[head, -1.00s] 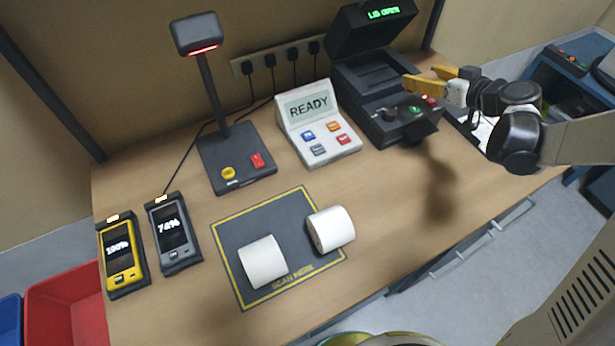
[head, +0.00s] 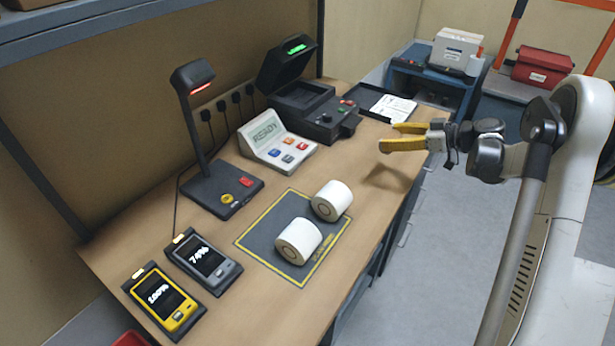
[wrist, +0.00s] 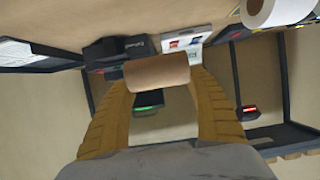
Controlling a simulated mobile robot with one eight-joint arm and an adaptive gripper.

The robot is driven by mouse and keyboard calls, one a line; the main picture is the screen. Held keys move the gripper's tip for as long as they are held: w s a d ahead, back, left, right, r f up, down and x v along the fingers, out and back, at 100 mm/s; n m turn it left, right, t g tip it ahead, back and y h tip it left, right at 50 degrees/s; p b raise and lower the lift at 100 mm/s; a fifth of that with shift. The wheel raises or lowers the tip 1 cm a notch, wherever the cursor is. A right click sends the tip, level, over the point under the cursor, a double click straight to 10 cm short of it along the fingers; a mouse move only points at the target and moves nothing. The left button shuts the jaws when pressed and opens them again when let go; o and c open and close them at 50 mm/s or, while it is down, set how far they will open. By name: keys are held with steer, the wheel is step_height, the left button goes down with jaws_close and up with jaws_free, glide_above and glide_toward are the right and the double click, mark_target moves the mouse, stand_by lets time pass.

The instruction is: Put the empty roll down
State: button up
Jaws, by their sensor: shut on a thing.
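The empty roll (wrist: 157,72), a brown cardboard core, lies crosswise between my yellow fingers in the wrist view. My gripper (wrist: 155,85) is shut on it. In the head view my gripper (head: 390,138) hovers above the right part of the bench (head: 350,235), to the right of the printer, with its shadow on the wood below; the core cannot be made out there. The black printer (head: 305,110) stands with its lid raised and a green display lit.
Two white rolls (head: 298,240) (head: 332,201) lie on the dark scan mat (head: 262,240). A READY terminal (head: 275,143), a lamp-like scanner (head: 222,190) and two handhelds (head: 165,302) (head: 203,262) stand leftward. A black tray with papers (head: 388,106) lies behind my gripper. Bare wood lies beneath it.

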steer(key=b, duration=0.4)
glide_above(361, 194)
step_height(361, 194, down, 7)
steer(key=shift+f, duration=0.1)
steer(key=shift+f+b, duration=1.05)
steer(key=shift+f, duration=0.9)
steer(key=shift+f, duration=0.2)
steer(key=o, duration=0.6)
